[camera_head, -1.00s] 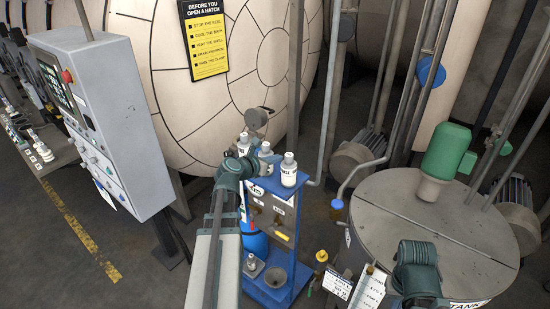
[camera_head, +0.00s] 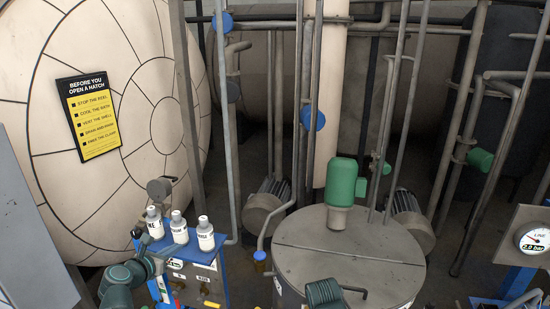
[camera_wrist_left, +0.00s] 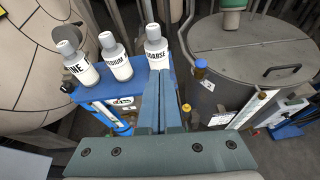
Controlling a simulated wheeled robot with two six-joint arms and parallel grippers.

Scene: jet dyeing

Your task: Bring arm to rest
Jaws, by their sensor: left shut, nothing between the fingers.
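My left gripper (camera_head: 168,251) is at the front of a blue stand (camera_head: 218,262), close to three white bottles with grey caps (camera_head: 179,229). In the left wrist view its fingers (camera_wrist_left: 160,78) are shut with nothing between them, and they point toward the rightmost bottle (camera_wrist_left: 156,50). I cannot tell whether they touch it. The bottles stand upright in a row on the stand's top. A teal part of my right arm (camera_head: 325,293) shows at the bottom edge of the head view. My right gripper is out of view.
A round grey tank (camera_head: 350,250) with a green motor (camera_head: 341,183) stands right of the blue stand. A large cream vessel (camera_head: 110,120) with a yellow-black sign (camera_head: 90,115) is behind. Vertical pipes rise behind the tank. A pressure gauge (camera_head: 535,240) is at far right.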

